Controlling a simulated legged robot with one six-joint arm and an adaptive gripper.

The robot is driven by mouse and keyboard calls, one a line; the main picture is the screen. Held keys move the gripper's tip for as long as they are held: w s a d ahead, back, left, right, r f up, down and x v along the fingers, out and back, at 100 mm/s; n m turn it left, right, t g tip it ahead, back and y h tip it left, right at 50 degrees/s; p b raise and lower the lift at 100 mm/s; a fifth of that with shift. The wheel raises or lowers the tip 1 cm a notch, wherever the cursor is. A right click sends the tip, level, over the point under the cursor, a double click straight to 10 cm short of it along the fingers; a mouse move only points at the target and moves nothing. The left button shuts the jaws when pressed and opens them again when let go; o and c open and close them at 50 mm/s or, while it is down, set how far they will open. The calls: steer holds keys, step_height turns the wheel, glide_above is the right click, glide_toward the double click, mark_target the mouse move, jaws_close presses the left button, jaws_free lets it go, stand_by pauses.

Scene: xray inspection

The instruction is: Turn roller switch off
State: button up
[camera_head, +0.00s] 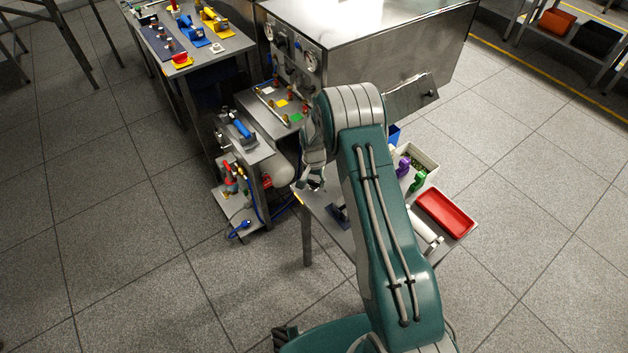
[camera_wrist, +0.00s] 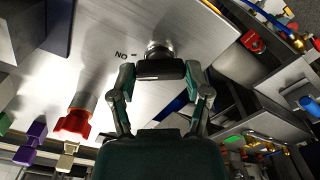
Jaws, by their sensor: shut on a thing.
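The roller switch (camera_wrist: 160,71) is a black bar-shaped knob with a white line, on a round silver base against a steel panel. It shows in the wrist view, with its bar lying roughly level in the picture. An upside-down "ON" label (camera_wrist: 123,55) is on the panel to its left. My gripper (camera_wrist: 158,75) has one finger at each end of the knob and is shut on it. In the head view my gripper (camera_head: 312,180) is beside the steel machine's side table; the switch is not clearly seen there.
A large steel machine (camera_head: 375,40) with gauges stands behind my arm. A table with a red tray (camera_head: 445,212) and a bin of bottles (camera_head: 432,157) is at right. A tool table (camera_head: 228,47) stands at upper left. In the wrist view, a red part (camera_wrist: 75,122) is at left.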

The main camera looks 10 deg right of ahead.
mark_target(313, 181)
steer(key=n, duration=0.5)
steer(key=shift+f+n, duration=0.15)
steer(key=shift+n, duration=0.15)
steer(key=n, duration=0.5)
steer(key=shift+s+n, duration=0.1)
steer(key=shift+n, duration=0.2)
steer(key=o, duration=1.2)
steer(key=shift+c, duration=0.2)
step_height(313, 181, up, 12)
steer(key=shift+a, duration=0.1)
